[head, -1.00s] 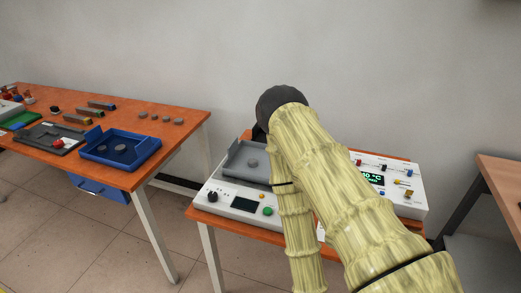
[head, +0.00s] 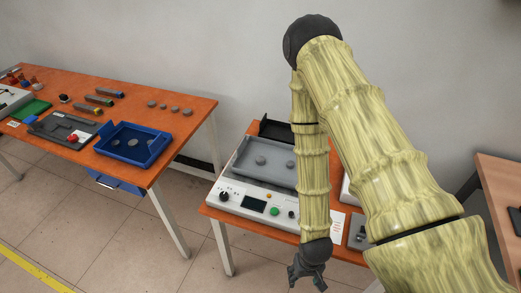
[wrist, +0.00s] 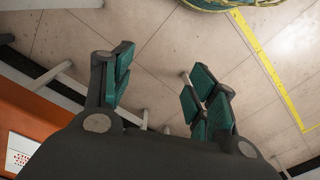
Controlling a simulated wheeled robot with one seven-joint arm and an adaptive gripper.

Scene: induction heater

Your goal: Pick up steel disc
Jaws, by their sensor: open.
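Several grey discs show in the head view, and I cannot tell which is the steel disc. Two lie in the grey tray on the heater: a left disc (head: 260,160) and a right disc (head: 291,163). Two more discs (head: 133,142) lie in the blue tray (head: 150,155) on the left table. A row of small discs (head: 175,109) lies behind that tray. My gripper (head: 308,284) hangs low in front of the heater table, apart from all discs. In the wrist view my gripper (wrist: 160,82) is open and empty, with floor between its fingers.
The heater unit (head: 237,194) with knob, screen and buttons stands on the orange table (head: 268,226). My arm hides its right part. Another table (head: 500,185) stands at right.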

